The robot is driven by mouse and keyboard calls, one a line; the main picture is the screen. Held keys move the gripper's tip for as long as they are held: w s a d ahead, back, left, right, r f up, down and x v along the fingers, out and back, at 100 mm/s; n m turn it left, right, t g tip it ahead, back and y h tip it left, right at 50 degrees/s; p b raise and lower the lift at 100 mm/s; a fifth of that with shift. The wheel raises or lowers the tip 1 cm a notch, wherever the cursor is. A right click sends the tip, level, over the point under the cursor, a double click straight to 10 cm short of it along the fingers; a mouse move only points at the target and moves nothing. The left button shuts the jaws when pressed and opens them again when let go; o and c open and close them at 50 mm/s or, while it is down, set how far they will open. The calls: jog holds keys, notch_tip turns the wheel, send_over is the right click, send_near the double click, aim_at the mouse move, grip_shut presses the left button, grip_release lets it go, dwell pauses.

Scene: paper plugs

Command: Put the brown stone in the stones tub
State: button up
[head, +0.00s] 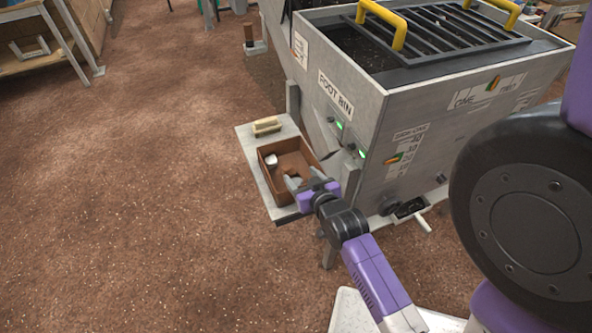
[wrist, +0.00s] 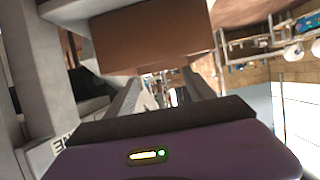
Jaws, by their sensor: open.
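My gripper (head: 299,182) is open at the near right side of a brown open box (head: 268,182). The box sits on a pale shelf on the side of the grey bin. A small white object (head: 271,160) lies inside the box, at its far left. A darker brown patch shows in the box just beyond my fingertips; I cannot tell if it is the brown stone or a shadow. No label marks the stones tub. In the wrist view, nothing shows between my fingers (wrist: 165,90), and a plain brown surface (wrist: 152,38) fills the top middle.
A pale beige item (head: 267,126) lies on the shelf (head: 250,150) behind the box. The brown floor to the left is clear.

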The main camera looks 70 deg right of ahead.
jog(key=s+a+r+n+t+y, duration=0.1)
jog(key=a+r+n+t+y, duration=0.1)
jog(key=a, duration=0.8)
jog(key=s+a+r+n+t+y, duration=0.2)
jog(key=a, duration=0.7)
jog(key=s+a+r+n+t+y, duration=0.2)
jog(key=s+a+r+n+y, duration=0.3)
jog(key=a+r, duration=0.5)
jog(key=s+a+y, duration=0.1)
jog(key=s+a, duration=0.1)
jog(key=a, duration=0.1)
jog(key=shift+s+r+n, duration=0.35)
jog(key=shift+s+n, duration=0.05)
jog(key=shift+a, duration=0.1)
